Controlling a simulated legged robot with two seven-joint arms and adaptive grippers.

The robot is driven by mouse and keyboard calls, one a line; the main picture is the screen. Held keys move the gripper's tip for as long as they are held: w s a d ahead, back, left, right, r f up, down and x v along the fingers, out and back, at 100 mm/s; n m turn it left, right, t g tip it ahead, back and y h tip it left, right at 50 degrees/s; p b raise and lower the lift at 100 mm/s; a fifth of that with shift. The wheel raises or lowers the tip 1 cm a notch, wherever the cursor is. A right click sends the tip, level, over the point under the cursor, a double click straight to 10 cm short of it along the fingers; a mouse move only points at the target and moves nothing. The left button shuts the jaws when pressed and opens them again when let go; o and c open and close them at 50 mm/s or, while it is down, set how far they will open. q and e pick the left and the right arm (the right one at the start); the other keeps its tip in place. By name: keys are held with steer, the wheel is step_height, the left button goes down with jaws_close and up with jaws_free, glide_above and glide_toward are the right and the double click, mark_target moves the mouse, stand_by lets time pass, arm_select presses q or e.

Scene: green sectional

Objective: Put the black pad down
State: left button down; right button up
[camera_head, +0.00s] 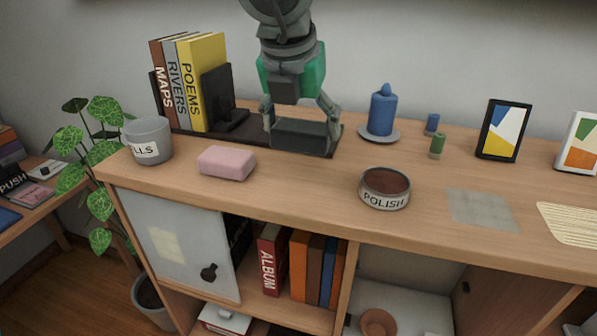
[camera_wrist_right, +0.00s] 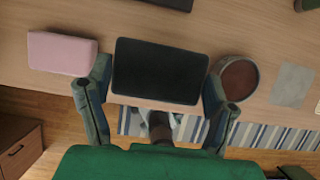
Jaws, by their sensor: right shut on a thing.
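The black pad (camera_head: 300,137) is a dark, flat block held between the two fingers of my right gripper (camera_head: 301,118). The right gripper comes in from the top of the head view and is shut on the pad's two ends. In the right wrist view the pad (camera_wrist_right: 160,70) lies level between the fingertips (camera_wrist_right: 157,88). It shows in front of the wooden top; the gap below it cannot be judged exactly. My left gripper is not in view.
On the wooden top (camera_head: 300,190) stand a pink block (camera_head: 227,163), a polish tin (camera_head: 384,188), a grey pot (camera_head: 148,140), a blue candle (camera_head: 382,110) and books (camera_head: 190,83) by a black bookend (camera_head: 220,97). A dark strip (camera_head: 250,128) lies behind the pad. Bare wood lies between block and tin.

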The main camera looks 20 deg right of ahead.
mark_target(307, 145)
steer(key=f, duration=0.3)
steer(key=shift+s+d+f, duration=0.2)
steer(key=shift+d+f, duration=0.05)
steer(key=shift+d, duration=0.15)
steer(key=f, duration=0.1)
steer(key=f+p, duration=0.1)
steer(key=f, duration=0.1)
steer(key=shift+a+f, duration=0.2)
steer(key=shift+a, duration=0.2)
steer(key=shift+a+f, duration=0.25)
steer(key=shift+f, duration=0.05)
steer(key=o, duration=1.1)
steer(key=shift+d, duration=0.15)
steer(key=shift+c, duration=0.2)
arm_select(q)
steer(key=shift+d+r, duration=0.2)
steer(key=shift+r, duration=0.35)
arm_select(e)
steer(key=shift+w+d, duration=0.1)
steer(key=shift+d, duration=0.15)
steer(key=shift+f+b, duration=0.2)
steer(key=shift+b, duration=0.35)
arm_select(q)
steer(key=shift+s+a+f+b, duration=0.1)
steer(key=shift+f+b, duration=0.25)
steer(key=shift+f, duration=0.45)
arm_select(e)
steer(key=v, duration=1.4)
steer(key=shift+a, duration=0.3)
steer(key=shift+f, duration=0.15)
